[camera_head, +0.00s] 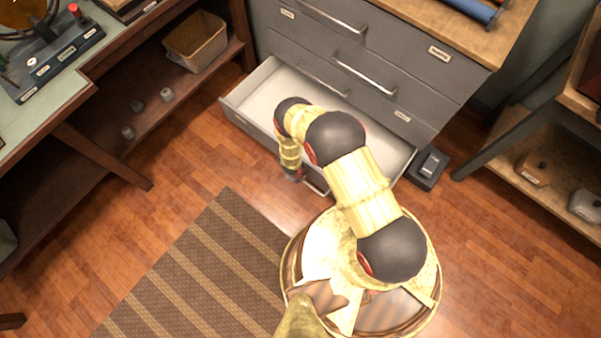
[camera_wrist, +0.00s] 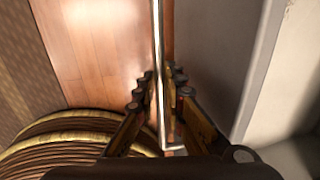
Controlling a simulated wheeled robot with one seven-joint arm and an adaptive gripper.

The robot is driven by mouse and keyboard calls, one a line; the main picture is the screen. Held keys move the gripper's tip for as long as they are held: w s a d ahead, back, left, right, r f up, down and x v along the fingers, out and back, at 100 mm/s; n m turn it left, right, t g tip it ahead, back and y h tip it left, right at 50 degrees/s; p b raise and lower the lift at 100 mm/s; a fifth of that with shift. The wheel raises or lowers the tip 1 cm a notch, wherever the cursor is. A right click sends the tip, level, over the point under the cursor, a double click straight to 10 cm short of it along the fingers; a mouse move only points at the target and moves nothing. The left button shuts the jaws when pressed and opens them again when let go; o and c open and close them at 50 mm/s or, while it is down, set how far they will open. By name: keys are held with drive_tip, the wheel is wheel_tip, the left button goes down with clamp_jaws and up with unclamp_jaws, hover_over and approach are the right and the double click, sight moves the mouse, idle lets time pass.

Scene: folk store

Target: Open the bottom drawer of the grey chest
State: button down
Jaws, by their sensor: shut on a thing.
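The grey chest (camera_head: 418,58) stands at the top of the head view. Its bottom drawer (camera_head: 240,99) is pulled out, and its pale, empty inside shows. My gripper (camera_head: 294,174) is at the front of this drawer, mostly hidden by my arm. In the wrist view my gripper (camera_wrist: 162,85) is shut on the drawer's metal bar handle (camera_wrist: 157,35). The grey drawer front (camera_wrist: 215,65) is to the right of the fingers, and its rim and pale inside show beyond. The other drawers of the chest look shut.
A striped mat (camera_head: 195,265) lies on the wooden floor in front of the chest. A dark box (camera_head: 428,167) sits on the floor by the chest's right side. A workbench (camera_head: 75,140) is at left, and a wooden shelf (camera_head: 545,180) is at right.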

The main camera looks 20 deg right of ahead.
drive_tip(key=c, duration=1.9)
unclamp_jaws()
drive_tip(key=shift+s+a+r, duration=0.25)
drive_tip(key=shift+a+r, duration=0.05)
drive_tip(key=shift+r, duration=1.65)
drive_tip(key=shift+s+a+r, duration=0.2)
drive_tip(key=shift+a+r, duration=0.1)
drive_tip(key=shift+r, duration=1.65)
drive_tip(key=shift+s+a+r, duration=0.25)
drive_tip(key=shift+a+r, duration=0.05)
drive_tip(key=shift+r, duration=1.65)
